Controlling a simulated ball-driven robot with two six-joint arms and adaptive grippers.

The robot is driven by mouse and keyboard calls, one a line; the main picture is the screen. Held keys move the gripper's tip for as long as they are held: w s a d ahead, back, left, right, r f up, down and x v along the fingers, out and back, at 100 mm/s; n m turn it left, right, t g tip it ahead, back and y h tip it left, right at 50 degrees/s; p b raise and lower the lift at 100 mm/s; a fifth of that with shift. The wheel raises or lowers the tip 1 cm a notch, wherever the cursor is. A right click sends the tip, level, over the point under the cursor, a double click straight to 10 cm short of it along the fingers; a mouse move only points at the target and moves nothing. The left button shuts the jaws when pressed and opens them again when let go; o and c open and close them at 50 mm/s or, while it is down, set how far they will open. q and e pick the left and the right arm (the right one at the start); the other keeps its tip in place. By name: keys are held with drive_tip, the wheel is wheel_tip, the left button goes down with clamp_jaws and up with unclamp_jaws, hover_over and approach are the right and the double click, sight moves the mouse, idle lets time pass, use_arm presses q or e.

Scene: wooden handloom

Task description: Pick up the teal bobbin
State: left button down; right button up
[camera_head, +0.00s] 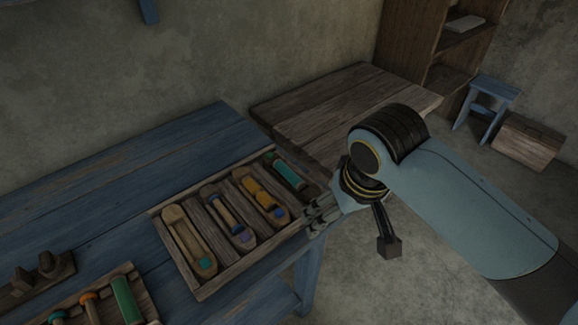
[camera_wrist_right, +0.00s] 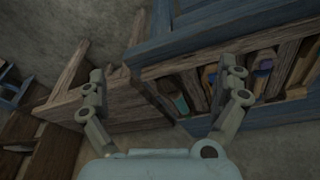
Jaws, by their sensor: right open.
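The teal bobbin (camera_head: 287,174) lies in the far right compartment of a wooden tray (camera_head: 206,291) on the blue bench. In the right wrist view a teal end (camera_wrist_right: 181,104), which looks like the same bobbin, shows between my fingers, beyond the bench edge. My right gripper (camera_head: 318,213) is at the tray's right side, close to the bobbin but apart from it. My left gripper is not in view.
Other compartments hold wooden shuttles with coloured bobbins, including a yellow one (camera_head: 258,194). A second tray (camera_head: 147,298) at the lower left holds a green spool (camera_head: 126,300). A brown wooden table (camera_head: 340,105) stands behind the bench (camera_head: 110,170). A blue stool (camera_head: 494,88) is far right.

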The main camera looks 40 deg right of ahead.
sight(290, 173)
drive_tip(key=w+r+m+g, duration=0.1)
drive_tip(key=w+r+m, duration=0.1)
drive_tip(key=w+m, duration=0.6)
drive_tip(key=w+r+m+g, duration=0.25)
drive_tip(key=w+m, duration=0.25)
drive_tip(key=w, duration=0.6)
drive_tip(key=shift+m+t, duration=0.3)
drive_tip(key=shift+t, duration=0.15)
drive_tip(key=f, duration=0.3)
drive_tip(key=d+f, duration=0.1)
drive_tip(key=f, duration=0.3)
drive_tip(key=d+f, duration=0.1)
drive_tip(key=f, duration=0.2)
drive_tip(key=shift+f, duration=0.2)
drive_tip(key=shift+c, duration=0.4)
drive_tip(key=c, duration=0.7)
drive_tip(key=shift+o, duration=0.2)
drive_tip(key=shift+r, duration=0.15)
